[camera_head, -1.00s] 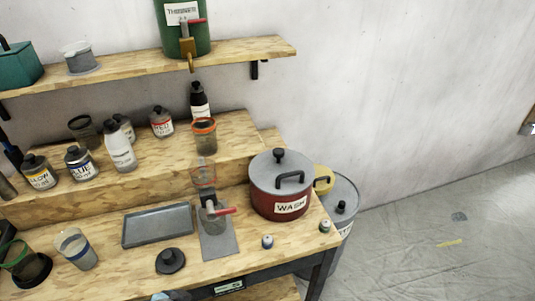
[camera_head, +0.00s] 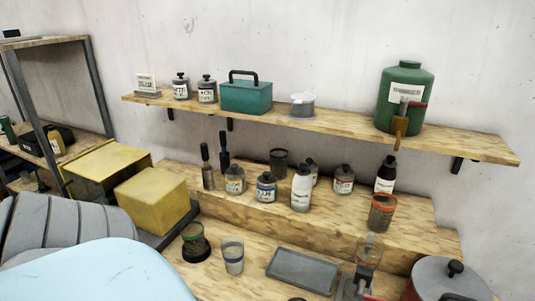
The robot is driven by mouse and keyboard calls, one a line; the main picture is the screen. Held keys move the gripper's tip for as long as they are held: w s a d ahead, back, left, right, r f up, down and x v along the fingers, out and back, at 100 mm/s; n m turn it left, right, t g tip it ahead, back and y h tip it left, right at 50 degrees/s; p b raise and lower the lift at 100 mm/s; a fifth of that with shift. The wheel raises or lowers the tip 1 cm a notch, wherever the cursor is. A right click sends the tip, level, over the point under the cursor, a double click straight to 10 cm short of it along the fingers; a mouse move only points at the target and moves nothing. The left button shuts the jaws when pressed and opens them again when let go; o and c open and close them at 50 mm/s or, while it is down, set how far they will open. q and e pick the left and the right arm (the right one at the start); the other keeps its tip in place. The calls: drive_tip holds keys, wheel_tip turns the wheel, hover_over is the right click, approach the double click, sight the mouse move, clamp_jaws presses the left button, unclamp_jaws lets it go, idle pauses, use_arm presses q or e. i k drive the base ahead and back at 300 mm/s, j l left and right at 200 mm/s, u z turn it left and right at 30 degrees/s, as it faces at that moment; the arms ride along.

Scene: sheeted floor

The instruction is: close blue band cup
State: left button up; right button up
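The blue band cup (camera_head: 232,256) is a clear cup standing upright on the lower bench, near the picture's bottom middle. Its top looks open, with no lid on it. A cup with a green rim (camera_head: 195,243) stands just left of it on a dark round base. A dark lid (camera_head: 297,298) barely shows at the bottom edge, below the grey tray. Parts of my own arm fill the lower left corner and hide the bench there. Neither gripper's fingers are in view.
A grey tray (camera_head: 303,270) lies right of the cup. Yellow boxes (camera_head: 157,200) stand to the left. Several bottles and an orange-rimmed cup (camera_head: 382,212) stand on the raised step. The red pot (camera_head: 445,282) is at lower right. A green canister (camera_head: 404,98) stands on the shelf.

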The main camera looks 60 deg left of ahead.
sight(232, 246)
drive_tip(key=u, duration=1.95)
